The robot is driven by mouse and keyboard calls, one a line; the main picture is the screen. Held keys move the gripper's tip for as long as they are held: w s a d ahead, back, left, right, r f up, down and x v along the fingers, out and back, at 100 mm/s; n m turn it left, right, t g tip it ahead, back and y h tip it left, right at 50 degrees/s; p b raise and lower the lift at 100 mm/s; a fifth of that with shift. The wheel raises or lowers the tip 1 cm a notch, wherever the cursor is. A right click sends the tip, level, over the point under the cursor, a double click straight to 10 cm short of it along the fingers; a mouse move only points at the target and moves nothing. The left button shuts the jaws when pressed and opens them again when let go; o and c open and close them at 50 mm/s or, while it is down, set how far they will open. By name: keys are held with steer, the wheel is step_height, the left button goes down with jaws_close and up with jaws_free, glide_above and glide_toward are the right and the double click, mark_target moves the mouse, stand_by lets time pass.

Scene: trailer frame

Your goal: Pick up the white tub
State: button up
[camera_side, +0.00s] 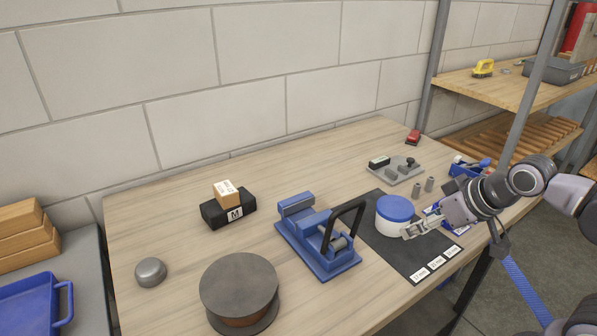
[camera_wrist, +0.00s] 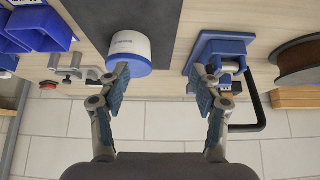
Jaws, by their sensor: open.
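The white tub (camera_side: 391,225) has a blue lid and stands upright on a dark mat (camera_side: 400,254) on the workbench. In the wrist view the tub (camera_wrist: 129,44) is at the upper left of centre, beside and partly behind the left finger. My gripper (camera_side: 408,231) is right beside the tub in the side view, at its front right. In the wrist view my gripper (camera_wrist: 161,75) has its fingers wide apart, with nothing held between them. The tub is not centred between the fingers; I cannot tell whether the left finger touches it.
A blue clamp fixture (camera_side: 318,240) with a black handle stands left of the tub. Small grey cylinders (camera_side: 429,184), a grey plate with parts (camera_side: 396,171) and a blue bin (camera_side: 464,168) are behind. A spool (camera_side: 239,289) is at front left.

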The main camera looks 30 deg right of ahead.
steer(key=o, duration=0.8)
steer(key=shift+c, duration=0.2)
steer(key=m+g+h, duration=0.2)
steer(key=m+g, duration=0.1)
steer(key=m, duration=0.3)
glide_toward(397, 209)
steer(key=f, duration=0.2)
steer(key=shift+w+a+m+h, duration=0.2)
steer(key=shift+w+m+h, duration=0.1)
steer(key=shift+w+m, duration=0.25)
steer(key=shift+x, duration=5.35)
